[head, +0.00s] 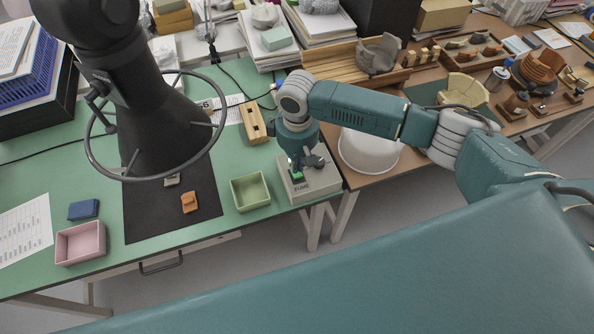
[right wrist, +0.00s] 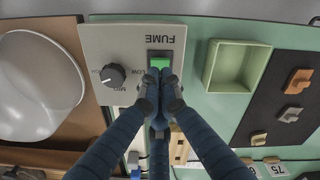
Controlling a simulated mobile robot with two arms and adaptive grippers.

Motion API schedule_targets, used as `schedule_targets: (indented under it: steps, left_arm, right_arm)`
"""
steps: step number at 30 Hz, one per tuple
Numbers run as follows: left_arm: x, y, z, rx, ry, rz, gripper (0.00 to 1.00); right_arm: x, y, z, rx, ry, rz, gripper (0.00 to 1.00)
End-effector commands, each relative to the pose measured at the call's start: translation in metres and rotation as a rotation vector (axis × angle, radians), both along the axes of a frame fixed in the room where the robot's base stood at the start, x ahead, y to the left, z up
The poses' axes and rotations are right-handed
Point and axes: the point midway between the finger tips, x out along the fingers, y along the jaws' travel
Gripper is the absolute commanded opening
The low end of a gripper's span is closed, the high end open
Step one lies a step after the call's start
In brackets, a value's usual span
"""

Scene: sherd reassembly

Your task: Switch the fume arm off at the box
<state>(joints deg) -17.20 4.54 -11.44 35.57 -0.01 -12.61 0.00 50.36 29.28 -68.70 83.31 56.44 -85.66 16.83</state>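The fume box (head: 322,181) is a pale grey box marked FUME at the front right corner of the green bench. Its switch (right wrist: 159,61) is lit green and sits in a dark frame; a dark knob (right wrist: 113,75) is beside it. My right gripper (right wrist: 160,76) has its fingertips together with nothing between them. They overlap the switch's near edge in the right wrist view; I cannot tell whether they touch it. The fume arm's black hood (head: 160,125) with a grey ring hangs over the bench at left. My left gripper is not in view.
A green tray (head: 250,191) stands just left of the box, and a wooden block with slots (head: 252,122) is behind it. A white round bowl (head: 368,152) is to the right. A black mat (head: 140,219) carries small sherds; a pink tray (head: 80,243) is at far left.

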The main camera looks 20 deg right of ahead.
Motion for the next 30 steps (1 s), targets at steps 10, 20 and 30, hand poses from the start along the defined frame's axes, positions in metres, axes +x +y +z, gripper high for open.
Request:
schedule_targets:
  steps: [10,20,30]
  left_arm:
    - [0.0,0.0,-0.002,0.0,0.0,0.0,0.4]
    - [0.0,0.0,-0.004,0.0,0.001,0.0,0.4]
    - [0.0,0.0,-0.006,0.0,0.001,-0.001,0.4]
  right_arm:
    - [0.0,0.0,-0.005,0.0,0.0,0.0,0.0]
    - [0.0,0.0,-0.01,0.0,0.0,0.0,0.0]
    - [0.0,0.0,-0.015,0.0,0.0,0.0,0.0]
